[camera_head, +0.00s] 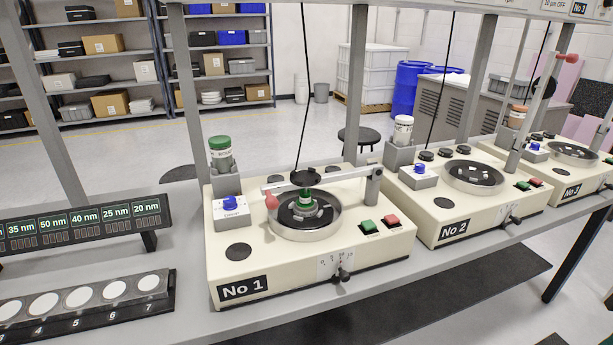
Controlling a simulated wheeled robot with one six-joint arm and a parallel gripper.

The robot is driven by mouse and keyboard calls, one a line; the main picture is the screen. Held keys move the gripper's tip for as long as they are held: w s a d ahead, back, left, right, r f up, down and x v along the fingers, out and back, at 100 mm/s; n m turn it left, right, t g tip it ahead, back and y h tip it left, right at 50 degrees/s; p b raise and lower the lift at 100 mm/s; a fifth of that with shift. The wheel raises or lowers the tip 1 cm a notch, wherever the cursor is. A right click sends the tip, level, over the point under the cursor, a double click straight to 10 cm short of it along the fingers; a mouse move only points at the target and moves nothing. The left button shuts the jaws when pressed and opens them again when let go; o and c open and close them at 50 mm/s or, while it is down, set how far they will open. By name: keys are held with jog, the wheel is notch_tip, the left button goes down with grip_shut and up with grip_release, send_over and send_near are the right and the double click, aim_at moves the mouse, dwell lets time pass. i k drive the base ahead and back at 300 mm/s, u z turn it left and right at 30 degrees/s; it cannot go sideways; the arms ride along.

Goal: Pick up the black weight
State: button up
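Several other small black discs (444,153) lie on top of machine No 2 (480,220). My gripper is not in this view.
A green-capped bottle (220,153) stands at the back left of machine No 1. Grey uprights (355,85) rise behind the machines. A row of white discs in a black rack (75,300) and a display panel (80,222) are at left. Machine No 3 (580,180) is at right.

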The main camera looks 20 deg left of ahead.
aim_at(276, 178)
jog(key=i, duration=0.4)
jog(key=u, duration=1.1)
jog(key=i, duration=0.65)
jog(key=u, duration=0.05)
